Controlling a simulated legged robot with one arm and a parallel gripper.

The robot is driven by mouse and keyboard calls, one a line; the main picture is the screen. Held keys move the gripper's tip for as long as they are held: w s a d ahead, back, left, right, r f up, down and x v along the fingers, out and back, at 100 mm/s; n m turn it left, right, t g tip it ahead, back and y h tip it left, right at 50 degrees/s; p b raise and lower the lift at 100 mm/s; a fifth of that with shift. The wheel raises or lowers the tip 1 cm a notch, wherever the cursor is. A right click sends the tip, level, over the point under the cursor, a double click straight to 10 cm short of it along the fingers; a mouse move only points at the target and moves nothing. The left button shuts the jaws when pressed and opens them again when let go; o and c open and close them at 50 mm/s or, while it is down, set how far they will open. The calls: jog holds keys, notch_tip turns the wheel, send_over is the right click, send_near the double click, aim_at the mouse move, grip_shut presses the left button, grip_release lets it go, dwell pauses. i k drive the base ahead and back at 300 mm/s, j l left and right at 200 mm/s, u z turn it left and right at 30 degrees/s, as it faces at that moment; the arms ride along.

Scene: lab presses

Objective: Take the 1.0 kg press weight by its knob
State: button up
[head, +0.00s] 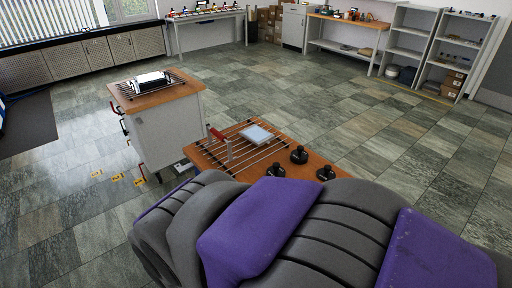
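Three black press weights with upright knobs stand on the near wooden bench top (212,158), at its right side. One weight (299,156) is farthest back, one weight (275,172) is at the front left, and one weight (326,174) is at the right, partly hidden by my grey and purple body. No marks are readable, so I cannot tell which is the 1.0 kg one. My gripper is not in view.
A white cabinet (170,130) bearing another press (152,82) stands left. Open tiled floor lies beyond; shelves line the back.

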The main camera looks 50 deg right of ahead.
aim_at(275, 171)
jog(key=z, duration=2.9)
